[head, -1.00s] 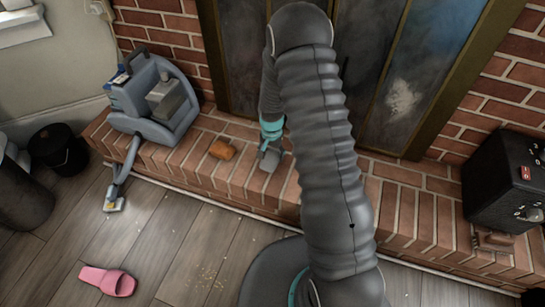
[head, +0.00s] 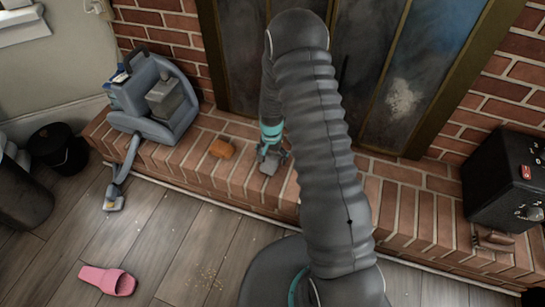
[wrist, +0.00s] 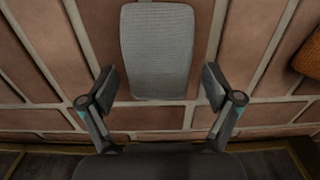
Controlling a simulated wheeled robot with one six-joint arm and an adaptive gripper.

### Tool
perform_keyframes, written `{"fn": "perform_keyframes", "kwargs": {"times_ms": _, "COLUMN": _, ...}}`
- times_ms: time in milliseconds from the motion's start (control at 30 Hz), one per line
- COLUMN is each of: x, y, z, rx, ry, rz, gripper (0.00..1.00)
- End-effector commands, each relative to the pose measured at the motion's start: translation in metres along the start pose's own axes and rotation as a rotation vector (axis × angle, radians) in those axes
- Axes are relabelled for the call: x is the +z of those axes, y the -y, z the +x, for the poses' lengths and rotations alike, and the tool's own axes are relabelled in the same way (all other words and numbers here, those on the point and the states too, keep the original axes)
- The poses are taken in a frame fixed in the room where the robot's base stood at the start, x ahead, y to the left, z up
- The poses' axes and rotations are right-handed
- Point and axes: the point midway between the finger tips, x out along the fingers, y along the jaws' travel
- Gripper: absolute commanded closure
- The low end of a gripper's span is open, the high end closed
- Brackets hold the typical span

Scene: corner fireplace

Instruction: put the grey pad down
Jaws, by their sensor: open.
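The grey pad (wrist: 157,50) lies on the brick hearth, in the upper middle of the wrist view. It also shows in the head view (head: 269,166), small and just below my gripper. My gripper (wrist: 160,85) is open, with one finger on either side of the pad's near end. A gap shows between each finger and the pad. In the head view my gripper (head: 272,150) is low over the hearth, partly hidden by my arm.
An orange-brown block (head: 222,148) lies on the brick hearth (head: 200,165) left of the pad. A grey-blue cleaning machine (head: 155,100) stands further left. A black amplifier-like box (head: 505,180) stands at the right. A pink slipper (head: 107,279) is on the floor.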

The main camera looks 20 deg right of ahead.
Motion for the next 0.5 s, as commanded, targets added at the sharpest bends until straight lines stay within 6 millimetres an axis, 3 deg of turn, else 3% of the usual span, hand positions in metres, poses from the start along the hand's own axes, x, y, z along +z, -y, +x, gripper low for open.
{"fn": "perform_keyframes", "kwargs": {"times_ms": 167, "x": -0.001, "y": 0.000, "z": -0.014, "rx": -0.001, "ry": -0.001, "rz": 0.000, "gripper": 0.10}}
{"fn": "perform_keyframes", "kwargs": {"times_ms": 500, "x": -0.001, "y": 0.001, "z": -0.079, "rx": -0.002, "ry": -0.003, "rz": 0.000, "gripper": 0.10}}
